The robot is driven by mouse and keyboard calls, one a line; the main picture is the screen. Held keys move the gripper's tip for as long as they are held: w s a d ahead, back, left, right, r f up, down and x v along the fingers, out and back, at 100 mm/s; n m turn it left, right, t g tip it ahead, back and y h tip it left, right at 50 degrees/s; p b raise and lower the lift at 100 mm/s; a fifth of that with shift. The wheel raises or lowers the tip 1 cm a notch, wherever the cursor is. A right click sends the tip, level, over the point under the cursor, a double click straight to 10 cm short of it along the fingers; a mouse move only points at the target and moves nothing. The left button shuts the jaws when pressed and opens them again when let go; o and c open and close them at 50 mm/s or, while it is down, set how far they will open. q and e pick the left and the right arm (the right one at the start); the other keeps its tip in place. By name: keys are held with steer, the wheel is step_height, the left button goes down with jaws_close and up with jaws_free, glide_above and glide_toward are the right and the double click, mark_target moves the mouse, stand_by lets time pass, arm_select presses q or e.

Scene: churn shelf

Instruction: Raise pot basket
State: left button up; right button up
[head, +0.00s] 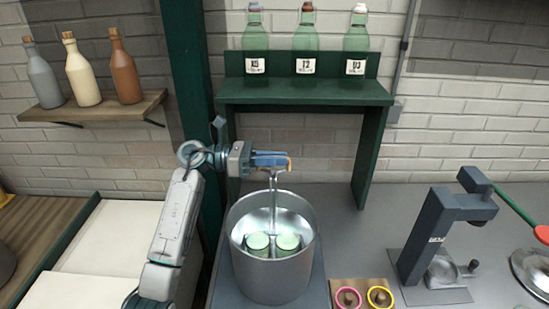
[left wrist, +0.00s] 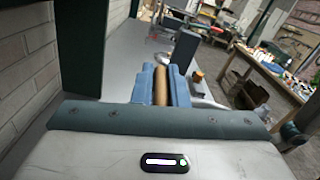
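A large metal pot (head: 272,278) stands on the bench in the middle of the head view. A basket with a tall metal stem (head: 273,195) sits inside it, holding two jars with pale green tops (head: 272,243) below the pot's rim. The stem rises above the rim to a wooden handle, whose brown grip shows in the left wrist view (left wrist: 160,86). My left gripper (head: 271,159) reaches in from the left above the pot. Its blue fingers (left wrist: 160,84) are closed around the handle. The basket's bottom is hidden by the pot. My right gripper is out of view.
A green shelf (head: 305,92) with several bottles stands behind the pot. A green post (head: 188,70) is close to my left arm. A dark press-like device (head: 445,225) and two small ringed pieces (head: 362,297) are on the right. Bench space behind the pot is clear.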

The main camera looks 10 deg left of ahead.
arm_select(q)
jaws_close()
step_height(320, 180, up, 12)
stand_by(0.3)
steer(key=shift+f, duration=0.1)
steer(key=o, duration=0.5)
jaws_free()
steer(key=shift+o, duration=0.2)
steer(key=shift+f+b, duration=0.1)
steer(key=shift+b, duration=0.2)
steer(key=s+a+b, duration=0.2)
steer(key=a+b, duration=0.3)
steer(key=a, duration=0.5)
steer(key=shift+a, duration=0.35)
